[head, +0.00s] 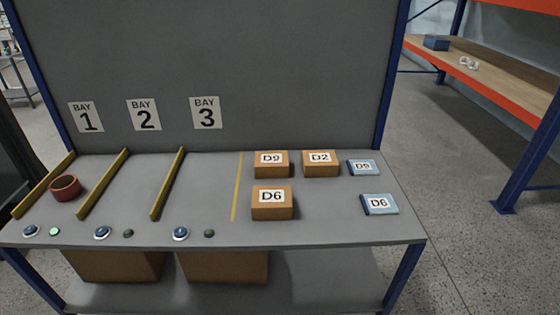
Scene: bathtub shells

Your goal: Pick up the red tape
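The red tape (65,190), a dull red ring-shaped roll, lies on the grey workbench at the left. It sits in bay 1, between two yellow divider strips and close to the left one. Its hollow centre faces up. Neither of my grippers is in the head view, so nothing is seen touching the tape.
Yellow dividers (104,184) split the left half of the bench (330,228). Blue buttons (31,231) line the front; a green light (54,231) glows below bay 1. Boxes D9 (271,171), D2 (320,170), D6 (272,213) and two blue items (380,211) stand right. Bays 2 and 3 are empty.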

